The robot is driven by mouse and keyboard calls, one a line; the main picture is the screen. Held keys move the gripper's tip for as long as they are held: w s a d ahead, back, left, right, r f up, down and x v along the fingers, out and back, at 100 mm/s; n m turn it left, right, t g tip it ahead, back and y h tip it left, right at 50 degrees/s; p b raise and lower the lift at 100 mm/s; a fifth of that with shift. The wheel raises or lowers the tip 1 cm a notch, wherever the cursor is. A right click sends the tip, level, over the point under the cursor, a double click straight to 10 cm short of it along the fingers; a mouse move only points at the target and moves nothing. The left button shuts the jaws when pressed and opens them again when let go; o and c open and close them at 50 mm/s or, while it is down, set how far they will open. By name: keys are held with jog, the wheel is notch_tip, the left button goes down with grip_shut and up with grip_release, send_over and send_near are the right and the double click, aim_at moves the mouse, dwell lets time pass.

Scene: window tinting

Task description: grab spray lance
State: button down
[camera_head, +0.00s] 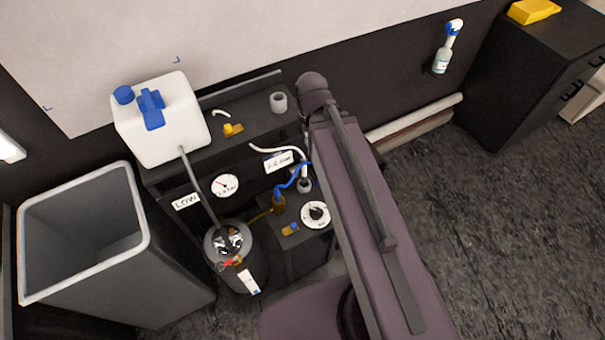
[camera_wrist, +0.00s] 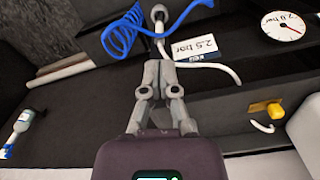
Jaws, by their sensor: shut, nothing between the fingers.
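A thin white curved tube, which looks like the spray lance, rises from a small grey ring holder on the dark bench in the head view (camera_head: 272,149). In the wrist view the tube (camera_wrist: 215,67) bends off to the right just beyond my fingertips, with a blue coiled hose (camera_wrist: 125,33) beside it. My gripper (camera_wrist: 160,72) is shut and empty, its fingertips pointing at the tube's upright part. I cannot tell whether they touch it. In the head view my arm hides the gripper.
A "2.5 bar" card (camera_wrist: 197,50) lies close to the tube. A dial (camera_head: 316,214), a dark pump tank (camera_head: 240,275), a white canister (camera_head: 165,135) and a grey bin (camera_head: 150,270) stand left of my arm. A spray bottle (camera_head: 441,60) hangs on the wall.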

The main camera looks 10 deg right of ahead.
dwell(0.4)
jog(key=c, duration=0.6)
grip_release()
